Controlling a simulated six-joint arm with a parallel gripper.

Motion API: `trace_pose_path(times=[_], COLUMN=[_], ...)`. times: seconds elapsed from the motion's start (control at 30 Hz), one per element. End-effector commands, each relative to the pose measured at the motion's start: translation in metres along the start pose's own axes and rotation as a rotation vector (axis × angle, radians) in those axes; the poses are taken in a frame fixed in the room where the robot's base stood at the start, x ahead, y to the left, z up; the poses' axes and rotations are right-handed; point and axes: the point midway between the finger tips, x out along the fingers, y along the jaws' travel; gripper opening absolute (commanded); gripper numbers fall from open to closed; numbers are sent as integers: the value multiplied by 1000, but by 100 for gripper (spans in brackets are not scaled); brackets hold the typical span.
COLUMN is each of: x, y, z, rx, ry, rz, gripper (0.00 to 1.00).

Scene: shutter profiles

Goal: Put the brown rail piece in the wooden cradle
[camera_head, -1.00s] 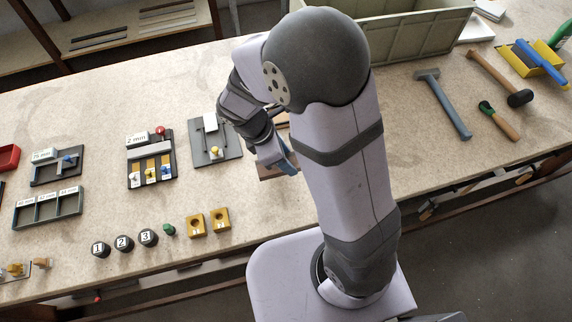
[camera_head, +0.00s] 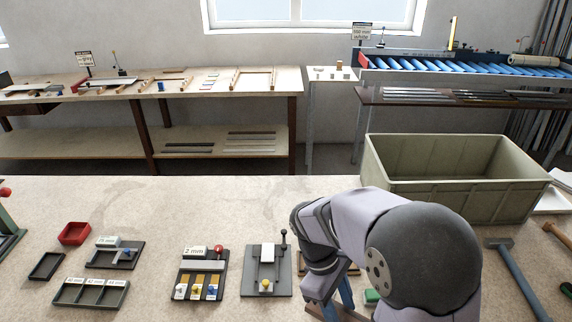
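My gripper (camera_head: 343,296) is low over the near bench, right of the grey plate with the black-knobbed lever. My own arm covers much of it, and its fingertips are not clear. A brown piece (camera_head: 316,310) shows beside the blue gripper part; it may be the brown rail piece, but I cannot tell whether it is held. A brown wooden edge (camera_head: 347,269) shows behind my wrist, mostly hidden; I cannot tell whether it is the wooden cradle. Wooden frames (camera_head: 254,69) also stand on the far bench by the wall.
The grey lever plate (camera_head: 254,281), a "2 mm" block fixture (camera_head: 199,275) and a grey divided tray (camera_head: 91,306) lie to the left. A large green-grey bin (camera_head: 440,191) stands behind my arm. A hammer (camera_head: 516,276) lies right. The bench's back left is bare.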

Motion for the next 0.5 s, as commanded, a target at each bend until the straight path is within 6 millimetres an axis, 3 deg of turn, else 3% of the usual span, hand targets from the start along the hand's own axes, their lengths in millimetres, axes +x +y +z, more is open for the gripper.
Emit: trace_pose_path(times=[0.3,0.5], x=[-65,-81], y=[4,31], z=[-46,-72], rx=[470,640], ry=[1,-2], rz=[-197,-268], gripper=[14,14])
